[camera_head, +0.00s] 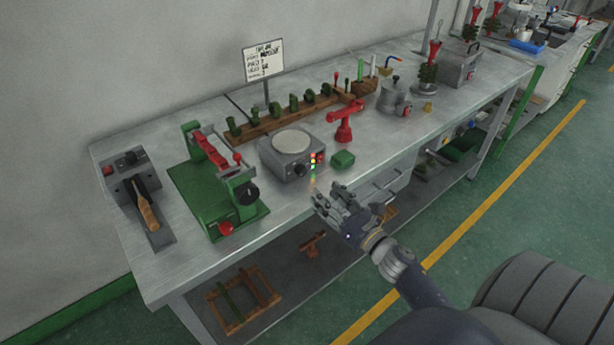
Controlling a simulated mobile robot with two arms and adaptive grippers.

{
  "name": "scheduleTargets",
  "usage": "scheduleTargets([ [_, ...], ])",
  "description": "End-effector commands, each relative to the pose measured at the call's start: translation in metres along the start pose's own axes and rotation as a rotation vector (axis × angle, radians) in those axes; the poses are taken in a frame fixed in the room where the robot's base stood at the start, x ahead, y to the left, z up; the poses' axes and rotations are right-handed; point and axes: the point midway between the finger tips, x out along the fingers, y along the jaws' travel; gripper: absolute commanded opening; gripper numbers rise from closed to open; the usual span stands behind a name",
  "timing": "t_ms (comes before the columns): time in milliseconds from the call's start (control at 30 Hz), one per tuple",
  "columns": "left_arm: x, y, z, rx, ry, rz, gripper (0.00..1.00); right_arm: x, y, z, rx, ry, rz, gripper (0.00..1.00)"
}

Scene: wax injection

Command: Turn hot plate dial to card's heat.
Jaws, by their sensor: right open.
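The hot plate (292,157) is a grey box with a round pale plate on top, standing near the front edge of the bench. My left gripper is out of view.
A green clamp fixture (186,189) and a grey unit with a wooden-handled tool (146,208) stand left. A green block (343,159) and a red stand (346,120) are right of the hot plate. A wooden rack (262,128) of green pieces runs behind.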

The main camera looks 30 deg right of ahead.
Motion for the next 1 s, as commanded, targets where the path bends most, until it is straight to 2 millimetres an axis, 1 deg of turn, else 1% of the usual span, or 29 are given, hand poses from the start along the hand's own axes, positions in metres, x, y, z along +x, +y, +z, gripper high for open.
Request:
scheduleTargets([
  [67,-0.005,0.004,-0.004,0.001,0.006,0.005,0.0,0.013,0.001,0.003,0.002,-0.001,0.001,0.45],
  [167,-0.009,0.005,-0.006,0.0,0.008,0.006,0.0,0.032,0.0,0.003,0.004,-0.001,-0.001,0.45],
  [300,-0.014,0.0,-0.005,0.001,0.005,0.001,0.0,0.058,0.0,0.002,0.006,-0.001,-0.001,0.45],
  [500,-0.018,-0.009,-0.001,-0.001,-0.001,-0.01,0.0,0.085,0.0,0.001,0.007,0.0,-0.001,0.45],
  [600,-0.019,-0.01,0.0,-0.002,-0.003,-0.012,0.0,0.092,0.0,0.0,0.008,0.001,-0.001,0.45],
  [700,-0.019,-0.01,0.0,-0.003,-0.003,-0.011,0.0,0.096,0.0,-0.001,0.007,0.003,-0.001,0.45],
  [967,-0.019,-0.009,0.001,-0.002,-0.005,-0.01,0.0,0.097,0.0,-0.001,0.007,0.002,-0.001,0.45],
  [1000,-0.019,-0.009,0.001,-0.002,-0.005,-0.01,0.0,0.097,0.0,-0.001,0.007,0.002,-0.001,0.41],
])
